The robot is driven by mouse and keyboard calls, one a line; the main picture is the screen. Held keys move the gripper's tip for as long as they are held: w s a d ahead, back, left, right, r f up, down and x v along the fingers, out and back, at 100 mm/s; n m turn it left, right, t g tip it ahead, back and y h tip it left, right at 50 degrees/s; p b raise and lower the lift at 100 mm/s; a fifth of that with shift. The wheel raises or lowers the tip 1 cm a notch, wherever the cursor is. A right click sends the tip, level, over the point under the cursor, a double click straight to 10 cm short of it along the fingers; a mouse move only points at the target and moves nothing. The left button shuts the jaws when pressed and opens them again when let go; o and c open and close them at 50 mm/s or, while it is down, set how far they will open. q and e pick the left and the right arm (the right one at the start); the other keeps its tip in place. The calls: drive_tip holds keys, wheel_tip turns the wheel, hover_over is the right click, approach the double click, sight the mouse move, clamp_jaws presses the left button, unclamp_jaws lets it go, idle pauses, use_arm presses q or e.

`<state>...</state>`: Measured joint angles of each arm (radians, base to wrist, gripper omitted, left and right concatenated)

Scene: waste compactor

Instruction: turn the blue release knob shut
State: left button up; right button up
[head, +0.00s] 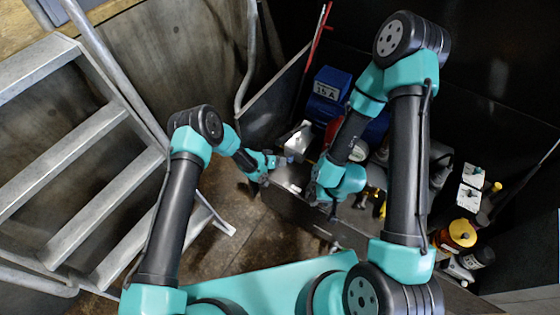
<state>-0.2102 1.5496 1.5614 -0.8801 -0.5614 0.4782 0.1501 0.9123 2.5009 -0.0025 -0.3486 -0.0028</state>
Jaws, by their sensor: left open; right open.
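A small blue spot, which may be the blue release knob (290,159), shows just right of my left gripper on the machine's metal top. It is too small to tell its shape or how it is turned. My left gripper (277,164) is open, beside this spot; I cannot tell whether it touches it. My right gripper (316,193) is open, low over the front edge of the machine, to the right of my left gripper. Its fingers are small and partly hidden by its own wrist.
A blue motor housing (331,84) marked "15 A" stands behind. Red rods (318,42) rise beside it. A yellow-orange canister (459,234) and white switch boxes (470,187) are at the right. Metal stairs (85,165) fill the left. Bare floor (228,196) lies between.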

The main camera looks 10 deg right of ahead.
sight(289, 161)
idle(0.3)
use_arm(q)
drive_tip(key=s+a+r+t+y, duration=0.1)
drive_tip(key=s+r, duration=0.1)
drive_tip(key=s+r+m+t+y, duration=0.1)
drive_tip(key=s+r, duration=0.1)
drive_tip(key=r, duration=0.1)
drive_tip(key=s+a+r+m+y, duration=0.1)
drive_tip(key=s+r, duration=0.1)
drive_tip(key=s, duration=0.1)
drive_tip(key=shift+s+a+r+t+y, duration=0.1)
drive_tip(key=shift+a+r+t+y, duration=0.2)
drive_tip(key=shift+a+r+t, duration=0.1)
drive_tip(key=shift+d+f, duration=0.1)
drive_tip(key=x, duration=1.7)
drive_tip(key=shift+d, duration=0.1)
drive_tip(key=c, duration=0.9)
